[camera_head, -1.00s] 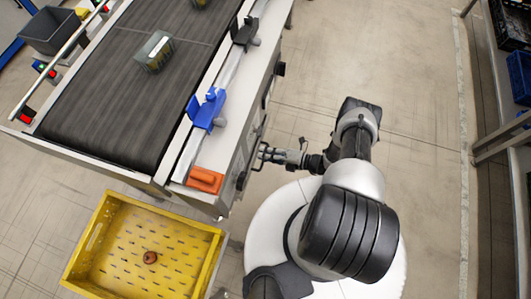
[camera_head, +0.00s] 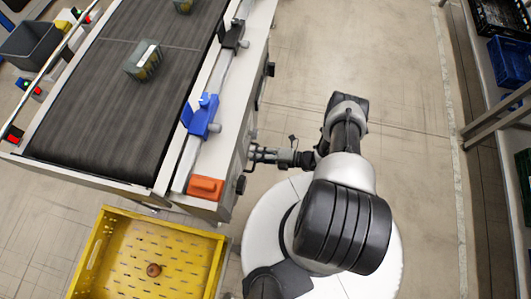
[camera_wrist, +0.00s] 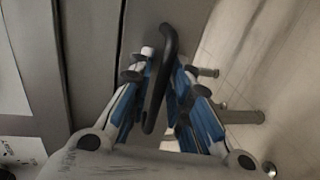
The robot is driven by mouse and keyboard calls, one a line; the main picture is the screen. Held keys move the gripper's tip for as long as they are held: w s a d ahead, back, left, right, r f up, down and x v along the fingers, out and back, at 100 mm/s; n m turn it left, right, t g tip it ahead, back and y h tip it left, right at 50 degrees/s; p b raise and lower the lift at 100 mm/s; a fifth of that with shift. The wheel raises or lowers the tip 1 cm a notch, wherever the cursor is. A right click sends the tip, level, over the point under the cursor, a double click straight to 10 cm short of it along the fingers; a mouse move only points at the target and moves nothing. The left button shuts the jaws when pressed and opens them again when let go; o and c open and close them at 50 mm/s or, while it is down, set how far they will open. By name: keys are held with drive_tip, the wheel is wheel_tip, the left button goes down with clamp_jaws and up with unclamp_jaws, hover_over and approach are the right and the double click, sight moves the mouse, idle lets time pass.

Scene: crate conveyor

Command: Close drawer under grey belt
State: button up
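The grey belt (camera_head: 125,90) runs along the left of the head view. The drawer under it is mostly hidden there by the belt frame; how far it stands out cannot be told. In the wrist view a black bar handle (camera_wrist: 166,45) stands on a grey front panel (camera_wrist: 132,45), which I take for the drawer front. My gripper (camera_head: 254,155) is at the belt's right side, near its front end. In the wrist view my gripper (camera_wrist: 165,75) has its two blue-padded fingers apart, one on each side of the handle. Contact with the handle cannot be told.
A yellow crate (camera_head: 225,262) with a small brown object stands below the belt's end. An orange block (camera_head: 206,187) and a blue bracket (camera_head: 204,116) sit on the belt frame. A shelf with crates (camera_head: 508,60) is at the far right. Open floor (camera_head: 410,120) lies between.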

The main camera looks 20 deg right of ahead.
drive_tip(key=v, duration=1.1)
drive_tip(key=shift+d, duration=0.2)
drive_tip(key=shift+s+r, duration=0.1)
drive_tip(key=shift+r, duration=0.05)
drive_tip(key=w+r+n+g+h, duration=0.1)
drive_tip(key=w+r+n+g, duration=0.15)
drive_tip(key=r+n, duration=0.6)
drive_tip(key=w+r+n+g+h, duration=0.15)
drive_tip(key=r+n+g, duration=0.3)
drive_tip(key=r, duration=0.75)
drive_tip(key=w+r+n+g+h, duration=0.1)
drive_tip(key=w+r+n+g, duration=0.15)
drive_tip(key=r+n, duration=0.7)
drive_tip(key=s+a+r+n+h, duration=0.3)
drive_tip(key=a+r+n, duration=0.15)
drive_tip(key=r, duration=0.45)
drive_tip(key=s+a+r+n+h, duration=0.3)
drive_tip(key=r+n, duration=0.2)
drive_tip(key=r, duration=0.4)
drive_tip(key=s+a+r+n+t+h, duration=0.2)
drive_tip(key=s+r+n+t, duration=0.3)
drive_tip(key=s+n, duration=0.5)
drive_tip(key=shift+a+r+n+h, duration=0.2)
drive_tip(key=shift+r+n+h, duration=0.35)
drive_tip(key=shift+r+n, duration=0.05)
